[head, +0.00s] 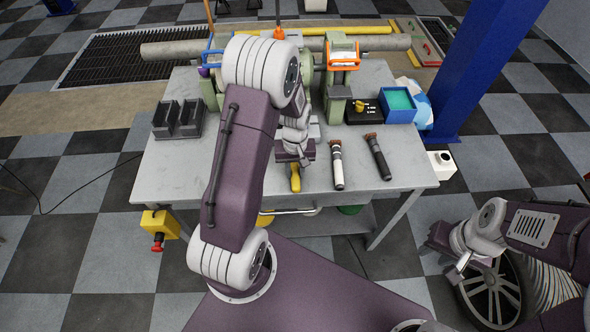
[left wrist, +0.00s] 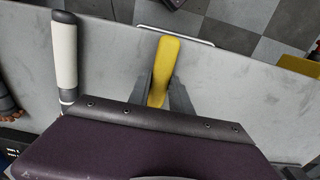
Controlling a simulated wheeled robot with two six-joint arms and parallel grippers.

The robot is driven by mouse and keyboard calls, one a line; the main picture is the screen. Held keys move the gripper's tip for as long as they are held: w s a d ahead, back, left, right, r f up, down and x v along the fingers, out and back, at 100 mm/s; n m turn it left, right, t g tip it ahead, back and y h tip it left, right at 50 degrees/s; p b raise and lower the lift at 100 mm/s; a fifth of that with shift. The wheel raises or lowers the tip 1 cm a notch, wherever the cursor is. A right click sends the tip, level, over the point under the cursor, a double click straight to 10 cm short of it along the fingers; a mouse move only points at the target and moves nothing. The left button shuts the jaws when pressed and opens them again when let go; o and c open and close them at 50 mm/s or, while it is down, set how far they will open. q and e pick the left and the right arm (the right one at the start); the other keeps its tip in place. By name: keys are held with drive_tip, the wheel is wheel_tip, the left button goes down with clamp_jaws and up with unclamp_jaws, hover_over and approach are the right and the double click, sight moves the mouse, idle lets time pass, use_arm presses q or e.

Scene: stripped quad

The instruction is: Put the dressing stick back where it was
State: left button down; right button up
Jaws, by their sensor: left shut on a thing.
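A yellow, blunt-ended stick (head: 295,180), which I take for the dressing stick, shows at the front part of the grey workbench (head: 235,170). In the left wrist view the yellow stick (left wrist: 166,58) sits between the two dark fingers of my left gripper (left wrist: 160,90), which is shut on it. Its other end is hidden by the gripper. I cannot tell whether it touches the bench. In the head view my left gripper (head: 294,163) is partly hidden by its arm. My right gripper (head: 452,262) is off the bench at the lower right, and its fingers are unclear.
A white-handled tool (head: 338,168) and a black-handled tool (head: 378,158) lie right of my left gripper. A dark bin (head: 178,120) stands at left, a blue tray (head: 398,103) at right. A long grey bar (head: 385,43) in stands crosses behind. The bench's left front is clear.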

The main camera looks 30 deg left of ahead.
sight(295, 172)
use_arm(q)
drive_tip(key=c, duration=1.2)
unclamp_jaws()
drive_tip(key=shift+o, duration=0.2)
drive_tip(key=shift+r, duration=0.1)
wheel_tip(295, 172, up, 12)
drive_tip(key=p, duration=0.2)
drive_tip(key=s+d+f+m+t, duration=0.1)
drive_tip(key=s+d+m, duration=0.5)
drive_tip(key=s, duration=0.4)
drive_tip(key=shift+s, duration=0.15)
